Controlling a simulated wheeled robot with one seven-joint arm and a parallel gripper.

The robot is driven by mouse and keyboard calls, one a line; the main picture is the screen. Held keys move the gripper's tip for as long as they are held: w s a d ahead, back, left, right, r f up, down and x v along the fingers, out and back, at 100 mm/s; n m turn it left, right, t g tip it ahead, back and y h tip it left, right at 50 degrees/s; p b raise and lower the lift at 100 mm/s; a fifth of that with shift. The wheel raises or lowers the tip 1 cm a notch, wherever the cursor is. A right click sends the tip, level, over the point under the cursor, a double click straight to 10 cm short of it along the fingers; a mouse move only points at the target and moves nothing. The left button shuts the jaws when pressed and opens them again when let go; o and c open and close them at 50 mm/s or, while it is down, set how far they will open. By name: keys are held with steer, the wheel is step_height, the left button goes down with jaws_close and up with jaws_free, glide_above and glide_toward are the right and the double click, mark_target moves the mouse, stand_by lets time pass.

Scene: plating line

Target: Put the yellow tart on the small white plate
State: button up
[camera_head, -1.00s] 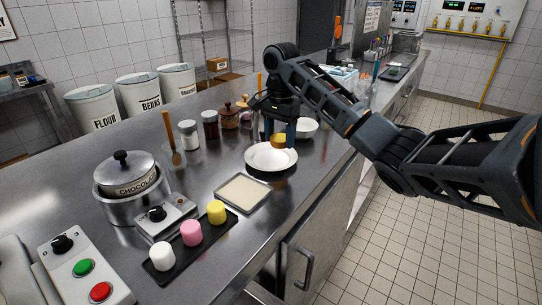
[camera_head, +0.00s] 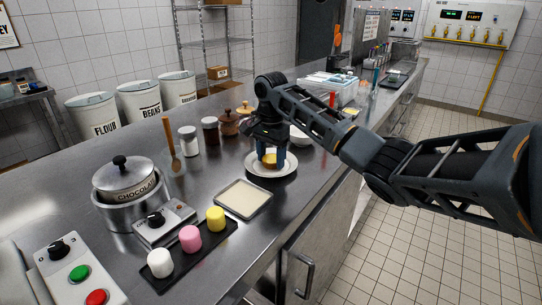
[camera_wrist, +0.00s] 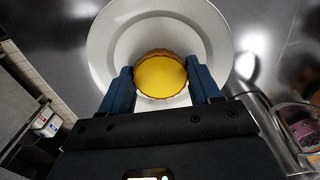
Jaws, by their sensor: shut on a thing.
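The yellow tart (camera_wrist: 160,75) has a brown crust and sits between the two blue fingers of my gripper (camera_wrist: 163,85), which is shut on it. In the wrist view the tart is over the middle of the small white plate (camera_wrist: 105,45). In the head view the plate (camera_head: 286,172) lies on the steel counter, with my gripper (camera_head: 271,163) low above it and the tart (camera_head: 269,158) partly hidden by the fingers. I cannot tell whether the tart touches the plate.
A shallow tray with a cream surface (camera_head: 244,198) lies in front of the plate. A dark tray (camera_head: 170,270) with white, pink and yellow pieces is nearer.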

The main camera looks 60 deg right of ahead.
mark_target(271, 159)
steer(key=o, duration=0.7)
step_height(271, 159, up, 12)
steer(key=shift+r+p, duration=0.1)
steer(key=shift+p, duration=0.95)
